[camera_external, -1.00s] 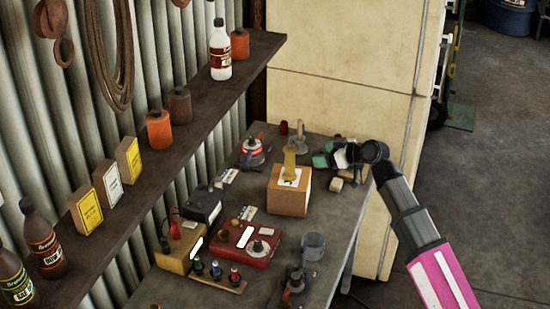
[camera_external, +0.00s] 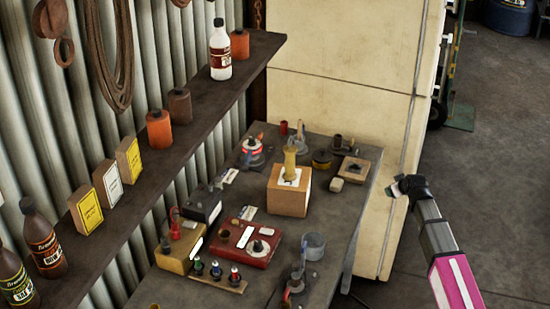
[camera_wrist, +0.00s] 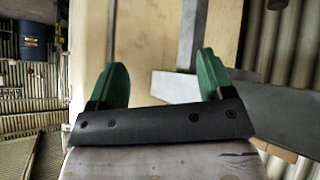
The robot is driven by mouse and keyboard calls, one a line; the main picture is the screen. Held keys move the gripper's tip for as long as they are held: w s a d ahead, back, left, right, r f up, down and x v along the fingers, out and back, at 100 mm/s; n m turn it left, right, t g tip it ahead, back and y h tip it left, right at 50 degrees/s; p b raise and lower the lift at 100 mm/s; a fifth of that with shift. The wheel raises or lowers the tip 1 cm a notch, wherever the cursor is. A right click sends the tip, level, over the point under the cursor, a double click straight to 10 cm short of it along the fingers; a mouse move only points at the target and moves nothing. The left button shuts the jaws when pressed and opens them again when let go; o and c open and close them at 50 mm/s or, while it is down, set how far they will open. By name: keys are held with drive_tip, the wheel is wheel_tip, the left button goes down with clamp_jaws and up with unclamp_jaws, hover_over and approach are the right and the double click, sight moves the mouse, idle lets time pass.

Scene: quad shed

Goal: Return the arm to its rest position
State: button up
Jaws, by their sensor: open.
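My gripper (camera_external: 398,187) is off the right side of the workbench (camera_external: 335,222) in the external view, in front of the cream cabinet. My arm reaches up to it from the lower right corner. In the wrist view, the two green fingers of my gripper (camera_wrist: 163,78) stand wide apart with nothing between them. The fingertips in the external view are small and partly hidden by the wrist.
The workbench holds a wooden block (camera_external: 289,197), a red box (camera_external: 248,244), a grey cup (camera_external: 313,246) and several small items. A shelf (camera_external: 190,108) with bottles runs along the left wall. The cabinet (camera_external: 340,95) stands behind. Floor (camera_external: 490,200) on the right is clear.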

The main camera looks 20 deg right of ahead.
drive_tip(key=s+a+f+m+g+y, duration=0.1)
drive_tip(key=s+a+f+g, duration=0.7)
drive_tip(key=s+a+f, duration=1.8)
drive_tip(key=shift+s+f+g+y, duration=0.4)
drive_tip(key=shift+s+y, duration=0.1)
drive_tip(key=shift+s, duration=0.6)
